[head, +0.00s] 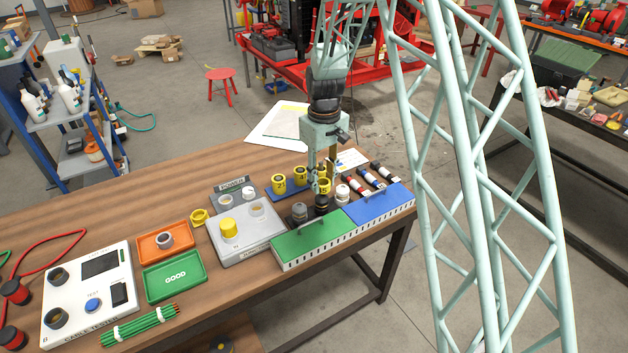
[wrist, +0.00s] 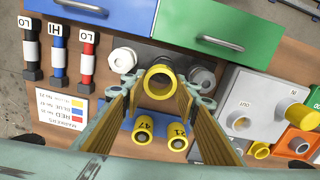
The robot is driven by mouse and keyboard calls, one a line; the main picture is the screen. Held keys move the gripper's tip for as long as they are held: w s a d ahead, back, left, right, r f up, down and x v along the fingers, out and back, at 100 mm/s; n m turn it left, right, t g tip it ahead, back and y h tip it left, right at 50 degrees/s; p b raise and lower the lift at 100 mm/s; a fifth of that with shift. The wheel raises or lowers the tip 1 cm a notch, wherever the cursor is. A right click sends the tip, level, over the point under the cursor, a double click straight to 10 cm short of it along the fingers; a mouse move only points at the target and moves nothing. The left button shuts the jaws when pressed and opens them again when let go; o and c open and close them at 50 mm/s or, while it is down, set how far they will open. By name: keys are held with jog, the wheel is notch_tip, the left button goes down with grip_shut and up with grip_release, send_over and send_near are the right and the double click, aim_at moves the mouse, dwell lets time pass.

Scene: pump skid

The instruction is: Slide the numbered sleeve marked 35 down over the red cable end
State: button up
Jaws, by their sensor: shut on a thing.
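My gripper (head: 322,184) is shut on a yellow sleeve (head: 324,185), held upright over the bench; part of a number ending in 5 shows on it. In the wrist view the gripper (wrist: 160,88) has one finger on each side of this sleeve (wrist: 160,70), whose open end faces the camera. A dark round fitting (head: 322,204) is below the sleeve; whether they touch is unclear. A short red, white and black piece (wrist: 88,64), marked LO, lies beside blue and black ones. I cannot tell whether it is the red cable end, or whether a cable end is under the sleeve.
Yellow sleeves 47 (wrist: 143,135) and 21 (wrist: 177,138) stand on a blue holder behind the gripper. Pale fittings (wrist: 124,60) flank the held sleeve closely. Green (head: 315,240) and blue (head: 380,205) boxes line the front edge. A grey box (head: 243,240) stands left.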

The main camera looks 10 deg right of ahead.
jog(key=s+d+m, duration=0.2)
jog(key=m, duration=0.1)
jog(key=s+d+r+m, duration=0.1)
jog(key=m, duration=0.1)
jog(key=shift+s+d, duration=0.2)
jog(key=shift+s, duration=0.15)
jog(key=shift+d, duration=0.15)
